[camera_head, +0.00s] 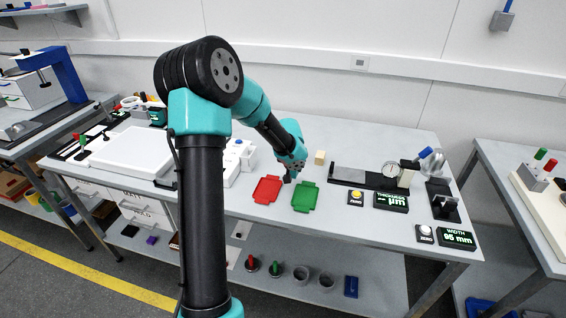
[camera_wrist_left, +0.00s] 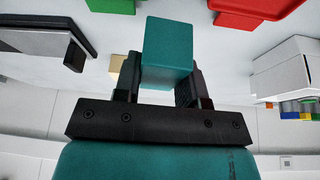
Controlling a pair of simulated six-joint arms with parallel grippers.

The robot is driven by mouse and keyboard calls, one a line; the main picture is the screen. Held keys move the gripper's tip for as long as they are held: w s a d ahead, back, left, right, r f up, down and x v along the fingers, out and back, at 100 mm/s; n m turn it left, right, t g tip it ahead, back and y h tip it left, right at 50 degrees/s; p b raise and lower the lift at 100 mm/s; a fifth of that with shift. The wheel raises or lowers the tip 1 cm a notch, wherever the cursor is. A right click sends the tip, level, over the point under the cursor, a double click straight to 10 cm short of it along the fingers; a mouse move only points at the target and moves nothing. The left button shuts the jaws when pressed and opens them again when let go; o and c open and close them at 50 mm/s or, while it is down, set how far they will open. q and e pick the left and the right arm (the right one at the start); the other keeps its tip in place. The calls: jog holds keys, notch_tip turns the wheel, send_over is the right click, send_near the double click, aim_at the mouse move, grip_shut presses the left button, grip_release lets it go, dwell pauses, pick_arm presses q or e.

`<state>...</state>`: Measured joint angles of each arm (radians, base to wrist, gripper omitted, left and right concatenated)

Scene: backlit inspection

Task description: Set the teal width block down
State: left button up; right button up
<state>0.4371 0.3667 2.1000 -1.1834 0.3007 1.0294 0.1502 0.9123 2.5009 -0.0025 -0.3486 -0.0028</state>
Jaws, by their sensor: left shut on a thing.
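The teal width block (camera_wrist_left: 167,50) shows large in the left wrist view, held between the two dark fingers of my left gripper (camera_wrist_left: 164,84). My left gripper (camera_head: 289,178) is shut on it. In the head view the gripper points down over the table, just behind the red tray (camera_head: 267,190) and the green tray (camera_head: 306,197); the block cannot be made out there. Whether the block touches the table cannot be told. The red tray (camera_wrist_left: 250,12) and green tray (camera_wrist_left: 112,5) also show at the top of the left wrist view. My right gripper is not in view.
A cream block (camera_head: 320,157) stands on the table (camera_head: 340,235) right of the gripper. Further right are a dial gauge on its base (camera_head: 349,175), a thickness display (camera_head: 391,202) and a width display (camera_head: 455,237) reading 65 mm. A white panel (camera_head: 130,150) lies left.

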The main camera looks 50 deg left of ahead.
pick_arm(q)
jog(key=w+d+m, duration=0.1)
jog(key=d, duration=0.4)
jog(key=w+d+m+h, duration=0.1)
jog(key=w+d, duration=0.1)
jog(key=d, duration=0.4)
jog(key=w+d+m, duration=0.2)
jog(key=d, duration=0.3)
jog(key=shift+w+d+r+h, duration=0.1)
jog(key=shift+d+r+h, duration=0.05)
jog(key=shift+d+h, duration=0.2)
jog(key=d+m, duration=0.1)
jog(key=d, duration=0.4)
jog(key=d+m+h, duration=0.1)
jog(key=d+m, duration=0.1)
jog(key=d, duration=0.3)
jog(key=d+m, duration=0.1)
jog(key=d, duration=0.5)
jog(key=shift+w+r, duration=0.15)
jog(key=shift+r, duration=0.15)
